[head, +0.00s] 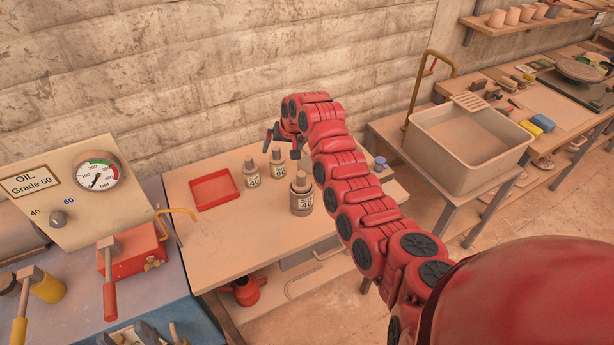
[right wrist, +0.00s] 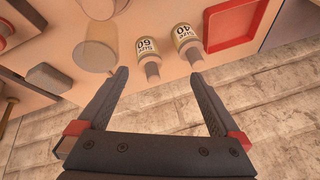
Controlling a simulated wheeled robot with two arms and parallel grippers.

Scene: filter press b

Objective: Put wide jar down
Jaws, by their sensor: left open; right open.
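My right gripper (head: 283,143) is open and empty above the back of the bench, apart from the wide jar. My left gripper is not in view.
A 40 bottle (head: 251,175) and a 60 bottle (right wrist: 148,55) stand beside a red tray (head: 214,190). A blue-topped item (head: 380,163) is at the bench's right. An oil gauge panel (head: 75,190) stands left and a sink (head: 468,140) right. The bench front is clear.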

